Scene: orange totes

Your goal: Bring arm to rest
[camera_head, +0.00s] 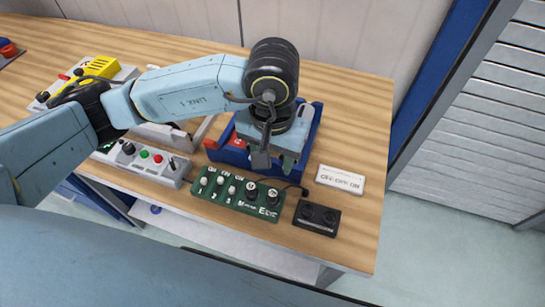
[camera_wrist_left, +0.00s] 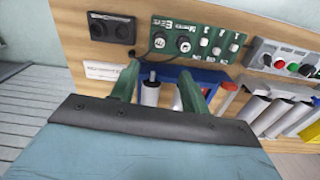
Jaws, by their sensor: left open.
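My left arm comes in from the left in the head view and reaches over the wooden table. My left gripper (camera_head: 262,158) points down above the blue device (camera_head: 310,128) and hides part of it. In the left wrist view, the two green fingers of my left gripper (camera_wrist_left: 160,90) are apart, with no object held between them. White cylinders (camera_wrist_left: 150,92) of the blue device show between and beyond the fingers. I cannot tell whether the fingers touch it. My right gripper is not in view.
A green switch panel (camera_head: 238,194), a black box (camera_head: 317,217) and a white label (camera_head: 340,179) lie near the gripper. A grey button panel (camera_head: 146,160) and a yellow tool (camera_head: 98,68) are at left. The table (camera_head: 365,110) is bare at its right edge.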

